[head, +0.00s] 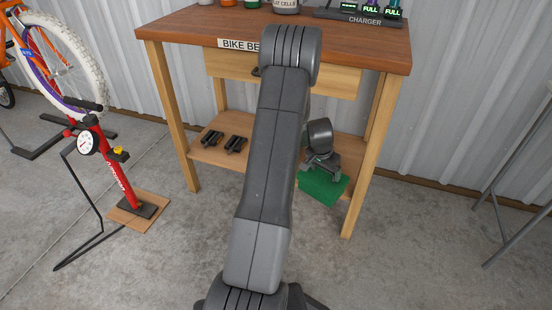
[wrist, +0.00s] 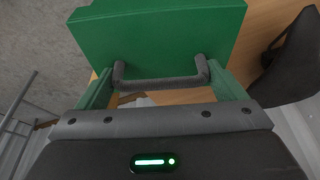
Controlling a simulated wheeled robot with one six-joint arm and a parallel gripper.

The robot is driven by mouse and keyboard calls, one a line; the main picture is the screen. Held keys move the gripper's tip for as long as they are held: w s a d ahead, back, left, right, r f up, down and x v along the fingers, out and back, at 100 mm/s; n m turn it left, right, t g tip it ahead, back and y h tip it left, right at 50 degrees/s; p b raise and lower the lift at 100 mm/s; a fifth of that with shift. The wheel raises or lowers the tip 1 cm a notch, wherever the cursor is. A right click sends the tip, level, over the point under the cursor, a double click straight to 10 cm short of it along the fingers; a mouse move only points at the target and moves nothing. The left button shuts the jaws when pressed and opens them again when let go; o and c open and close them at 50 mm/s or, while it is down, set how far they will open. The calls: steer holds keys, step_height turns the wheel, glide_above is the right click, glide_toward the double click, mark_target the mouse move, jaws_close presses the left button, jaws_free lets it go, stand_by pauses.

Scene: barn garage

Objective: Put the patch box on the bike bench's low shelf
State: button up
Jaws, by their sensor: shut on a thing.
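The patch box is a green block (head: 322,188) at the right end of the bike bench's low shelf (head: 268,154). My gripper (head: 320,168) is above the box and shut on it. In the head view the box covers part of the shelf's front edge and reaches a little below it. I cannot tell whether it touches the shelf. In the wrist view the green box (wrist: 155,35) fills the top, with a dark grey handle-like bar (wrist: 160,82) in front of it. My arm hides the middle of the shelf.
Two dark pedal-like parts (head: 212,138) (head: 236,144) lie on the shelf's left half. The bench's front right leg (head: 362,180) stands close to the right of the box. A red floor pump (head: 115,170) and a bike stand at left. The concrete floor in front is clear.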

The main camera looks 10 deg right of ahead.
steer(key=shift+d+f, duration=0.3)
steer(key=shift+f, duration=0.2)
steer(key=shift+w+d, duration=0.15)
steer(key=shift+d, duration=0.1)
steer(key=w+d+f+b, duration=0.3)
steer(key=w+d+b, duration=0.3)
steer(key=w, duration=0.8)
steer(key=d, duration=0.3)
steer(key=shift+w+f+b, duration=0.2)
steer(key=shift+w+b, duration=0.15)
steer(key=shift+w, duration=0.05)
steer(key=shift+f, duration=0.1)
steer(key=o, duration=0.9)
